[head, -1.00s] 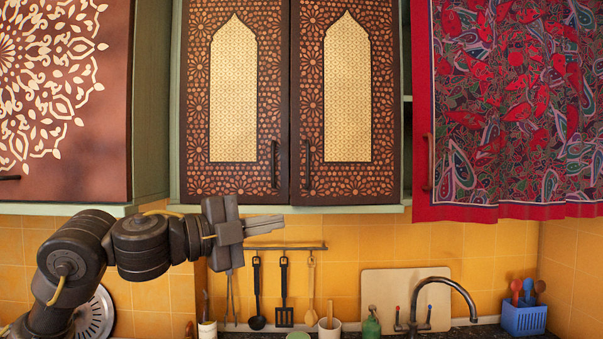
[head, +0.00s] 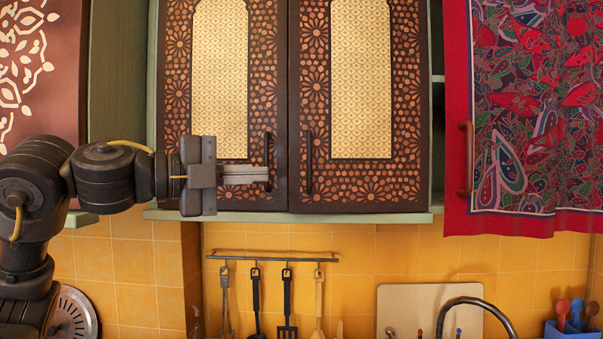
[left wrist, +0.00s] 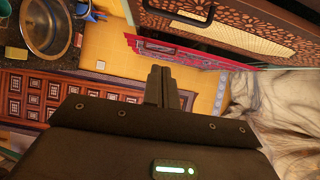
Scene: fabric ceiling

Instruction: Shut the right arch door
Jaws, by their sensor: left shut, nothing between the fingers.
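The right arch door (head: 360,90) is dark brown with a star pattern and a cream arched panel. Its dark handle (head: 309,162) is near its left edge. The left arch door (head: 220,80) stands beside it, with a handle (head: 267,160) near its right edge. In the head view both look nearly flush; I cannot tell if the right one is slightly ajar. My left gripper (head: 266,178) is shut and empty, its tips overlapping the left door's handle; contact is unclear. It also shows in the left wrist view (left wrist: 162,88), below a patterned door (left wrist: 240,30). My right gripper is not in view.
A red patterned fabric (head: 540,120) covers the cabinet at right, with a handle (head: 466,158) at its edge. A utensil rail (head: 272,256) hangs below the cabinet. A faucet (head: 480,305) and a board (head: 420,300) are lower right.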

